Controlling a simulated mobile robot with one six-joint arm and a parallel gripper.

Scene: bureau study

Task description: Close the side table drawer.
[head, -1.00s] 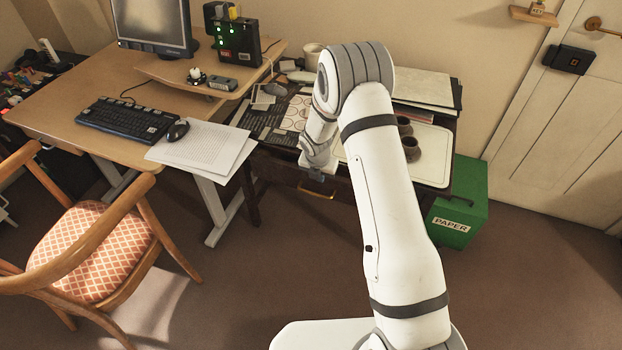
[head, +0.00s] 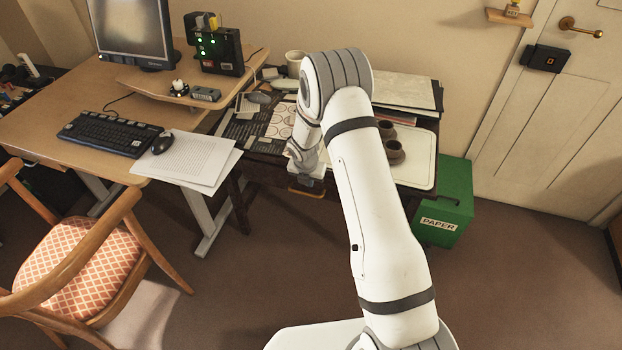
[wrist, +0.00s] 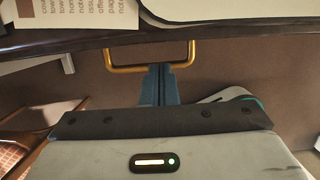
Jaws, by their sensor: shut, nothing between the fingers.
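The dark side table (head: 240,185) stands against the wall, right of the desk. The brass handle (head: 306,193) of its drawer shows on the front, just below my gripper (head: 312,176). In the wrist view the handle (wrist: 111,58) hangs from a dark front edge (wrist: 90,40). My gripper (wrist: 161,82) is shut and empty, its blue-grey fingertips at the handle's lower bar; I cannot tell if they touch. My arm hides much of the drawer front, and how far the drawer stands out cannot be told.
A white tray (head: 418,165) with brown cups (head: 394,151) and papers (head: 405,88) lie on the side table. A green paper bin (head: 457,190) stands at its right. The desk (head: 60,105) and a wooden chair (head: 75,262) are at left. The floor in front is clear.

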